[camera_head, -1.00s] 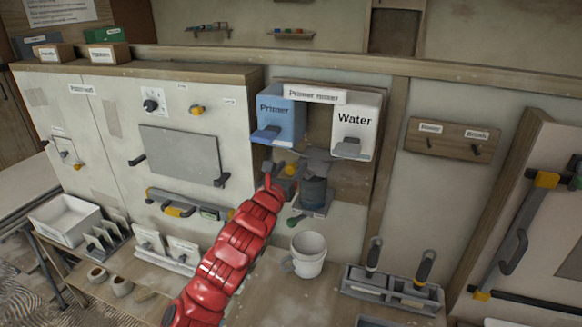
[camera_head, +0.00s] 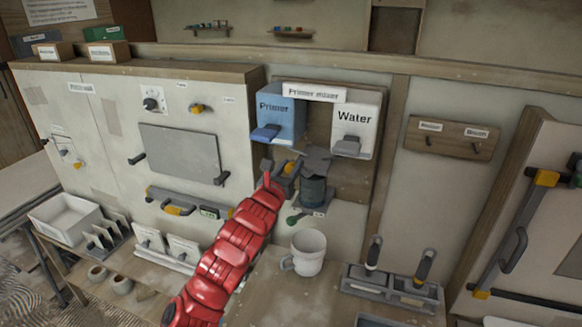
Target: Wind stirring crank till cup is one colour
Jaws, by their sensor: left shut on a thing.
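The primer mixer stands against the wall, with a blue Primer box (camera_head: 280,114) and a white Water box (camera_head: 356,120) above. Below them a dark cup (camera_head: 313,193) sits on a small shelf under a grey mixer head (camera_head: 317,158). My left gripper (camera_head: 285,176) is at the left of the mixer head, shut on the stirring crank (camera_head: 289,167), whose yellow part shows just above the jaws. Jaws and arm hide most of the crank. The cup's contents and their colour cannot be made out. My right gripper is not in view.
A white mug-like pail (camera_head: 308,252) stands on the bench below the mixer. A grey tool holder (camera_head: 392,287) with upright handles is to its right. A white panel cabinet (camera_head: 110,125) fills the left.

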